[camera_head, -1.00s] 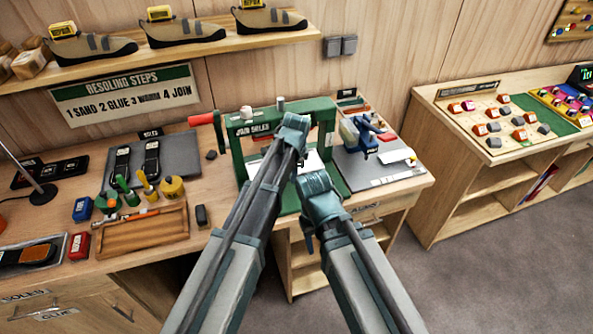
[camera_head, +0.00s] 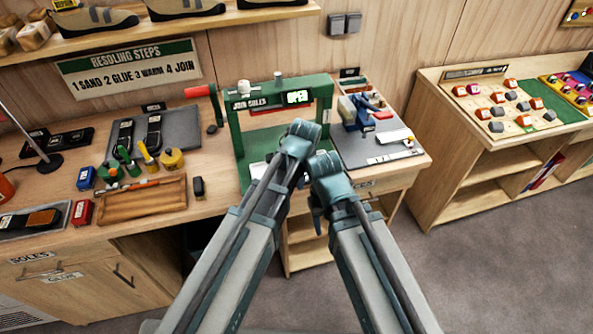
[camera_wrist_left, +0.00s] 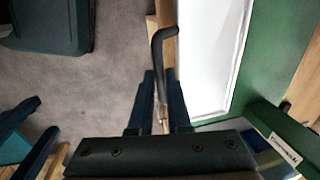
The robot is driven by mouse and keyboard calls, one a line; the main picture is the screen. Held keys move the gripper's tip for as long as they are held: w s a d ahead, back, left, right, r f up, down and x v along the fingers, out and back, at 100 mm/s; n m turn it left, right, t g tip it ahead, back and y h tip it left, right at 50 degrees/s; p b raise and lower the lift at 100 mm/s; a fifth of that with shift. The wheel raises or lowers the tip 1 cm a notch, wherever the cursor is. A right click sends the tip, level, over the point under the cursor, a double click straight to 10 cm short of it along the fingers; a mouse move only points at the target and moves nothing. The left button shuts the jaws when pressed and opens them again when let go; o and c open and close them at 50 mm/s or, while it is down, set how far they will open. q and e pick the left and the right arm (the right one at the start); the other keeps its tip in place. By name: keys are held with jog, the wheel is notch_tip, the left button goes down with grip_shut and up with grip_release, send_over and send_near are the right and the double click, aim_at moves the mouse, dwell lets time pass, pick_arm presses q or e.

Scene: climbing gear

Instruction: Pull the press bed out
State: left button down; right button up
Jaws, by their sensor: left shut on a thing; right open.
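The green press (camera_head: 243,140) stands on the bench, and its display reads OPEN. A bit of the white press bed (camera_head: 258,170) shows low in its frame, mostly hidden behind my left arm. In the left wrist view the white bed (camera_wrist_left: 208,55) lies beside a green edge, with a dark bent handle (camera_wrist_left: 162,50) along its near side. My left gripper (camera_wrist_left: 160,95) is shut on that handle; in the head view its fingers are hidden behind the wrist. My right gripper (camera_head: 318,205) is open and empty, lower and beside the left arm, at the bench front.
A wooden tray (camera_head: 130,211), small bottles and soles lie on the bench left of the press. A blue tool (camera_head: 362,112) stands on a grey mat to its right. Open floor (camera_head: 480,270) lies right of my arms, before a second bench.

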pick_arm(q)
jog(key=c, duration=0.9)
grip_release()
jog(key=shift+o, duration=0.2)
